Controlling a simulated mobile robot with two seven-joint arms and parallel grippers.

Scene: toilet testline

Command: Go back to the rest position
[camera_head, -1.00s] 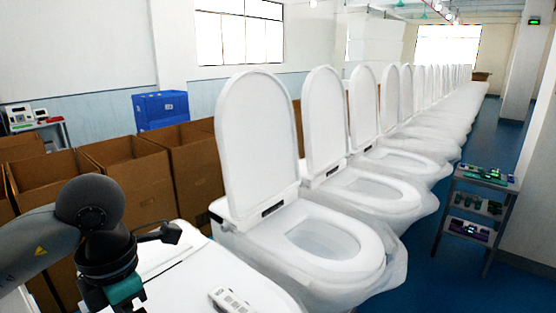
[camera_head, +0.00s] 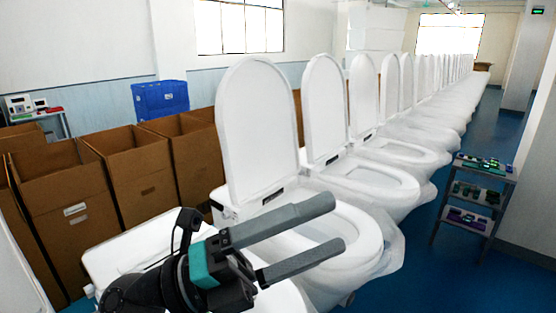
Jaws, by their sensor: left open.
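My left gripper (camera_head: 338,223) is in the lower middle of the head view, its two long grey fingers apart and pointing right, with nothing between them. It is above the closest toilet (camera_head: 120,260), whose white lid is closed, and in front of the second toilet. The second toilet's raised lid (camera_head: 257,130) stands upright behind the gripper, and part of its seat and bowl is hidden by the fingers. My right gripper is not in view.
A long row of white toilets (camera_head: 385,180) with raised lids runs to the back right. Open cardboard boxes (camera_head: 130,180) and a blue crate (camera_head: 160,103) stand at the left. A small shelf rack (camera_head: 475,195) stands at the right. Blue floor is clear beside it.

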